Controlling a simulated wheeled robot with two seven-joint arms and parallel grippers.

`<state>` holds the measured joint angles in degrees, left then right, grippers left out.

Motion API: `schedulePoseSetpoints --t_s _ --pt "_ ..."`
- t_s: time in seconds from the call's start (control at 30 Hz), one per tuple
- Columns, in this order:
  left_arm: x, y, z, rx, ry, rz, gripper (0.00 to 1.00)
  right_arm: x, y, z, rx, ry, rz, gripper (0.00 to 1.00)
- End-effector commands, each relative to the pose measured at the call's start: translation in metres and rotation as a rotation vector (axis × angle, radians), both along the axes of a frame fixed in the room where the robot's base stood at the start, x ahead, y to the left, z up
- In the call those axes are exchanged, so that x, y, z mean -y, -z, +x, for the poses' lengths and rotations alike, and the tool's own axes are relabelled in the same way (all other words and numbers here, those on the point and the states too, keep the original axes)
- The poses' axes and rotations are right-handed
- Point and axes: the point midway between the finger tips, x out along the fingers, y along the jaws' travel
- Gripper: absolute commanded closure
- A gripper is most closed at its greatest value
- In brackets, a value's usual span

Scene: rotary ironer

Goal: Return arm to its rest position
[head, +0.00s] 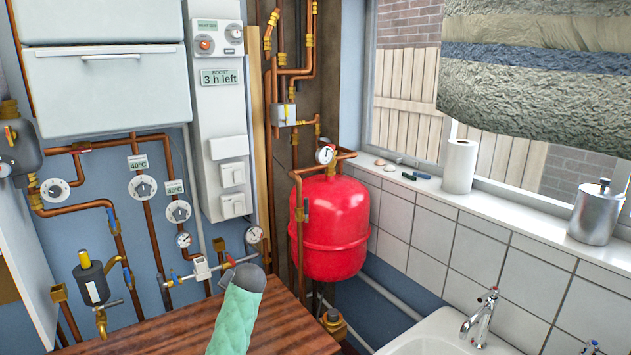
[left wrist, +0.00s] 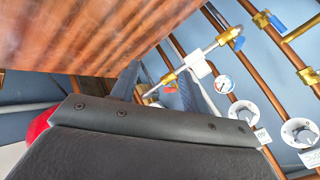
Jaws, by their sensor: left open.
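In the head view a mint-green quilted shape with a dark grey end rises from the bottom edge over the wooden worktop (head: 290,325). It looks like a covered arm of mine, but I cannot tell for sure. In the left wrist view my left gripper (left wrist: 157,88) shows its dark body across the bottom, with grey-blue fingers partly hidden behind its edge. It is open, and I see nothing held in it. It faces the wall pipes, and the worktop (left wrist: 90,35) fills the upper left. My right gripper is in neither view.
A white pipe fitting (head: 202,269) and dials (head: 143,187) line the wall behind the worktop. A red tank (head: 330,228) stands to their right. A sink (head: 440,335) lies at the lower right. White cabinets (head: 108,90) hang at the upper left.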

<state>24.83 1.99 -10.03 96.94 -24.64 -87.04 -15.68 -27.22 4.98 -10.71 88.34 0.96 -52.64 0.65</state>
Motion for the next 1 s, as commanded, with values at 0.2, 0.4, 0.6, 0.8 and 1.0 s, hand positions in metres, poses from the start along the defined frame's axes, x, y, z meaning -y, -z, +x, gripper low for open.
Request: schedulePoseSetpoints --t_s 0.2,0.4,0.6,0.8,1.0 --pt "0.002 0.061 -0.074 -0.041 -0.002 -0.084 0.54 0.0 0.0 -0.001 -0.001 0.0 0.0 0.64" --pt "0.005 0.102 -0.144 -0.079 -0.007 -0.159 0.54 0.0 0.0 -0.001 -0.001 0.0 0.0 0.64" --pt "0.008 0.134 -0.218 -0.117 -0.015 -0.233 0.54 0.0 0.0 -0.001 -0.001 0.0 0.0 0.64" --pt "0.013 0.155 -0.292 -0.157 -0.024 -0.307 0.54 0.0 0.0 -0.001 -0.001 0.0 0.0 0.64" --pt "0.017 0.164 -0.368 -0.199 -0.036 -0.377 0.54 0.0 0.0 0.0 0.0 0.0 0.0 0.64"
